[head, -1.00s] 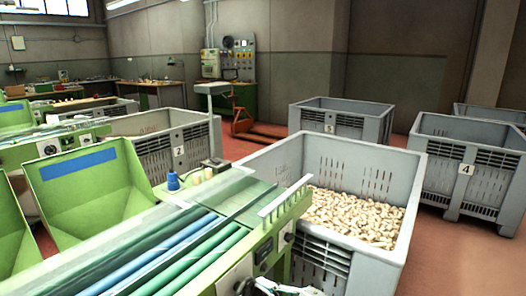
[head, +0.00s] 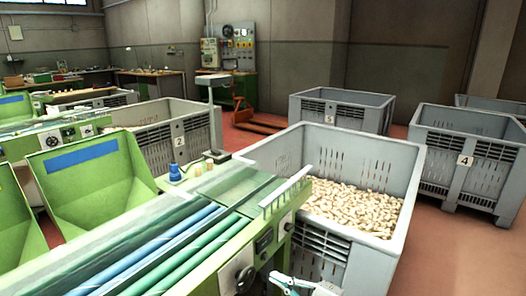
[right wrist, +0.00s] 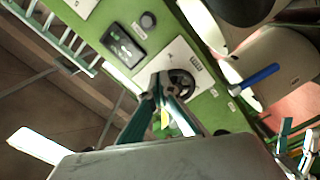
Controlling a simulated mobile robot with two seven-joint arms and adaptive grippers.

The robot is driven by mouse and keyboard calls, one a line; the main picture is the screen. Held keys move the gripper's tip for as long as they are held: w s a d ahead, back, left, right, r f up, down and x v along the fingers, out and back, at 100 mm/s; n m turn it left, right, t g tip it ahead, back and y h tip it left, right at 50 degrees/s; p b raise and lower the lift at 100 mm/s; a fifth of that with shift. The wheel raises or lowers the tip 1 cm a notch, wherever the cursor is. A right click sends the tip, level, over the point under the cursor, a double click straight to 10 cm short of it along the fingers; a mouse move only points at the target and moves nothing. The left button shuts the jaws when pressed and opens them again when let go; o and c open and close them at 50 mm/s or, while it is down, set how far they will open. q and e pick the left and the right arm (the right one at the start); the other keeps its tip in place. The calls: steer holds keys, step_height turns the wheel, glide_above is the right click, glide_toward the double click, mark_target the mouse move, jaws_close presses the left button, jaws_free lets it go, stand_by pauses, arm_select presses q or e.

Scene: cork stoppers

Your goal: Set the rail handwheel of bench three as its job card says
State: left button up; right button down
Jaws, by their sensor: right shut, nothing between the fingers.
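A dark round handwheel (head: 245,279) sits on a pale plate on the green bench's front panel, low in the head view. In the right wrist view the handwheel (right wrist: 183,84) shows its spokes on a white plate with small markings too small to read. My right gripper (head: 290,284) is at the bottom edge of the head view, to the right of the handwheel. In the right wrist view its fingertips (right wrist: 158,78) are together and empty, overlapping the wheel's left side; contact cannot be told. Teal-and-white finger-like parts at that view's lower right may be my left gripper.
A dark screen (right wrist: 123,44) and a round knob (right wrist: 148,20) sit on the same panel. A blue handle (right wrist: 256,77) is nearby. A grey bin of corks (head: 385,190) stands close to the bench's right.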

arm_select(q)
steer(key=shift+w+r, duration=0.1)
steer(key=shift+r, duration=0.2)
arm_select(e)
steer(key=shift+v, duration=0.75)
arm_select(q)
steer(key=shift+w, duration=0.1)
